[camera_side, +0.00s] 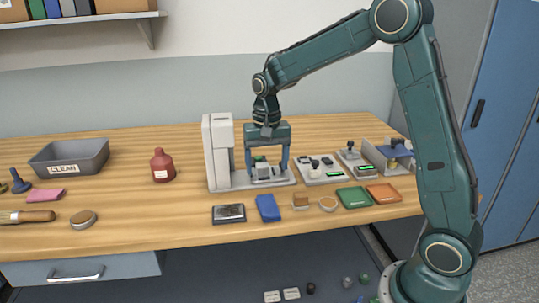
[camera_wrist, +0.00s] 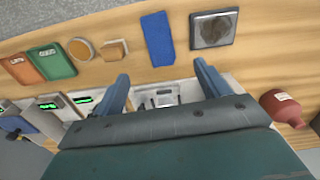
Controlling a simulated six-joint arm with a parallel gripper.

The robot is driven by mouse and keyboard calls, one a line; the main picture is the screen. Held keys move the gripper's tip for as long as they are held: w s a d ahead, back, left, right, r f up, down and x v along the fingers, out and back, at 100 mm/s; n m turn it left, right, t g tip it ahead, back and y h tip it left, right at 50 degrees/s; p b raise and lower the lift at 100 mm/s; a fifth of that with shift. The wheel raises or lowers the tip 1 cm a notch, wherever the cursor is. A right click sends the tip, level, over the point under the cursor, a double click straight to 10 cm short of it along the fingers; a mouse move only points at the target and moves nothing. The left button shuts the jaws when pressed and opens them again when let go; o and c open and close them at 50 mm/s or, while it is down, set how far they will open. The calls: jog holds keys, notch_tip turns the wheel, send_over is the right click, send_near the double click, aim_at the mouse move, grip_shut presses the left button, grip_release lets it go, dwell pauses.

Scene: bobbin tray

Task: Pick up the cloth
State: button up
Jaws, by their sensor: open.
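A blue folded cloth (camera_side: 268,208) lies flat on the wooden bench, in front of the white machine. In the wrist view the cloth (camera_wrist: 158,40) lies beyond my fingertips, roughly in line with the gap between them. My gripper (camera_side: 267,168) points down over the base of the white machine (camera_side: 219,150), behind the cloth and apart from it. Its two fingers (camera_wrist: 161,76) are spread, with nothing held between them. A small grey part of the machine shows between the fingers.
A dark square plate (camera_side: 229,213) lies left of the cloth. A small tan block (camera_side: 301,200), a round lid (camera_side: 328,204), and green (camera_side: 354,197) and orange (camera_side: 384,193) trays lie right. A red bottle (camera_side: 162,165) and grey bin (camera_side: 70,158) stand left. A pink piece (camera_side: 45,195) lies far left.

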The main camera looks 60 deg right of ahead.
send_over(268, 203)
notch_tip(268, 203, down, 7)
jog(key=shift+a+f, duration=0.1)
jog(key=shift+f, duration=0.1)
jog(key=shift+f, duration=2.6)
jog(key=c, duration=1)
jog(key=shift+w+r, duration=0.1)
jog(key=shift+r, duration=0.05)
notch_tip(268, 203, up, 20)
jog(key=shift+f, duration=0.1)
